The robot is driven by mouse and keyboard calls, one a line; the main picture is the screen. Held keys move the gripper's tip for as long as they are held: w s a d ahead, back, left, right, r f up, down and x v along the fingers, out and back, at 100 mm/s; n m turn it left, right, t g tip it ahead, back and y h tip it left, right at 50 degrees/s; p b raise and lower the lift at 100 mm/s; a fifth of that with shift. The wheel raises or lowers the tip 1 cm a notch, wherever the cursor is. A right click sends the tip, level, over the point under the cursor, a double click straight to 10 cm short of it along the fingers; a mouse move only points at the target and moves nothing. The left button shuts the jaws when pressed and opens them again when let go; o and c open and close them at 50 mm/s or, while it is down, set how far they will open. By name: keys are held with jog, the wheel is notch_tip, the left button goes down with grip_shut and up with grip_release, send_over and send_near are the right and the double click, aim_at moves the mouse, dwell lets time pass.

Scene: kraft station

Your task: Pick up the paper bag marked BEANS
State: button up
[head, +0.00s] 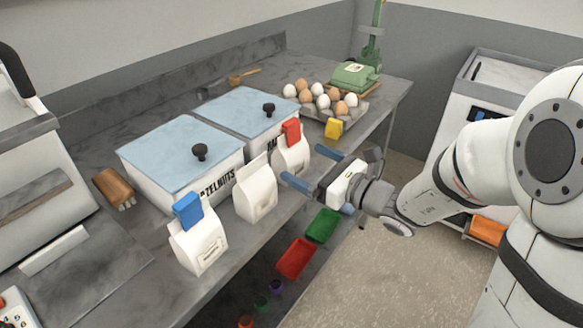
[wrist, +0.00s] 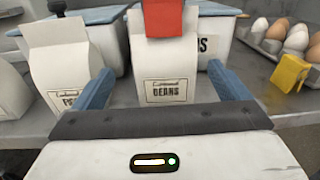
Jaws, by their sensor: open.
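The white paper bag marked BEANS (wrist: 165,68) stands upright on the counter with a red clip (wrist: 163,18) on its top. It also shows in the head view (head: 289,158), its lower part close behind my gripper's fingers. My gripper (head: 301,163) is open with blue fingers, level, at the counter's front edge. In the wrist view the bag sits between and beyond the two fingertips (wrist: 160,76), with nothing held. I cannot tell whether the fingertips reach past its front face.
An unclipped white bag (head: 255,193) stands close left of the BEANS bag. A blue-clipped bag (head: 199,245) is farther left. Blue-lidded bins (head: 180,150) stand behind. A yellow clip (head: 333,128) and a carton of eggs (head: 322,97) are to the right. Red (head: 295,258) and green (head: 322,226) bins are below.

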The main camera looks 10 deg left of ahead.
aim_at(285, 150)
jog(key=shift+w+a+f, duration=0.15)
jog(key=shift+w+a, duration=0.05)
jog(key=shift+w, duration=0.1)
jog(key=x, duration=0.7)
jog(key=shift+w, duration=0.3)
jog(key=shift+c, duration=0.6)
jog(key=c, duration=1.1)
jog(key=shift+c, duration=0.2)
